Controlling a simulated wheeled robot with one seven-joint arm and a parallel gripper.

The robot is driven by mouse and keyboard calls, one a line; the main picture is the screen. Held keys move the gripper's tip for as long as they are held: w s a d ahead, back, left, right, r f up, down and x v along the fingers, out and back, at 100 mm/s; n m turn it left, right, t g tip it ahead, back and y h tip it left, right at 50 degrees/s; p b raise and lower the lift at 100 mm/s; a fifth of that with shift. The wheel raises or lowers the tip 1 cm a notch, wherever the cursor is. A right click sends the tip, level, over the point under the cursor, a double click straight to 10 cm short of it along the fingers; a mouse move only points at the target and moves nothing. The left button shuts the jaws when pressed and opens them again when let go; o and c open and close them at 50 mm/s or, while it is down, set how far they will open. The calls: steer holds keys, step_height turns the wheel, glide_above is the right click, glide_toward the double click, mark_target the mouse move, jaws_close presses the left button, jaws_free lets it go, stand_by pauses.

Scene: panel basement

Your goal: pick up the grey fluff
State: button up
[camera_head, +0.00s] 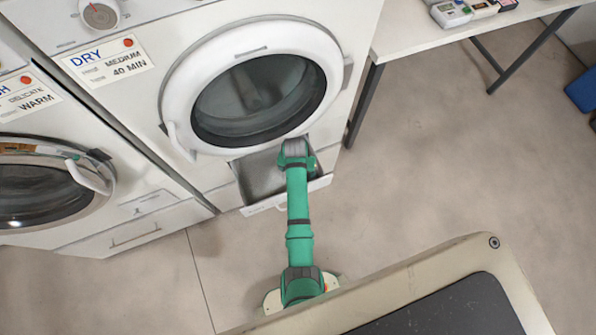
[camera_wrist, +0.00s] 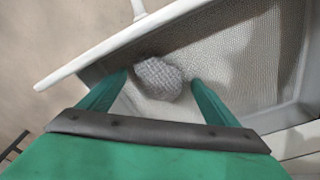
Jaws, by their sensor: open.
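The grey fluff (camera_wrist: 158,78) is a small, round, textured lump in the wrist view. It lies on the mesh of the pulled-out lint drawer (camera_wrist: 235,55), low on the dryer. My gripper (camera_wrist: 160,80) is open, with one green finger on each side of the fluff. I cannot tell whether either finger touches it. In the head view my gripper (camera_head: 296,155) reaches down at the drawer (camera_head: 262,178) under the round dryer door, and the arm hides the fluff there.
The dryer (camera_head: 345,40) stands behind the drawer, its round door (camera_head: 178,85) shut just above my gripper. A washer (camera_head: 50,190) is at the left. A table (camera_head: 420,38) with small devices is at the upper right. The floor (camera_head: 440,170) at the right is clear.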

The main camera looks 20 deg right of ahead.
steer(key=c, duration=1.1)
steer(key=shift+c, duration=0.2)
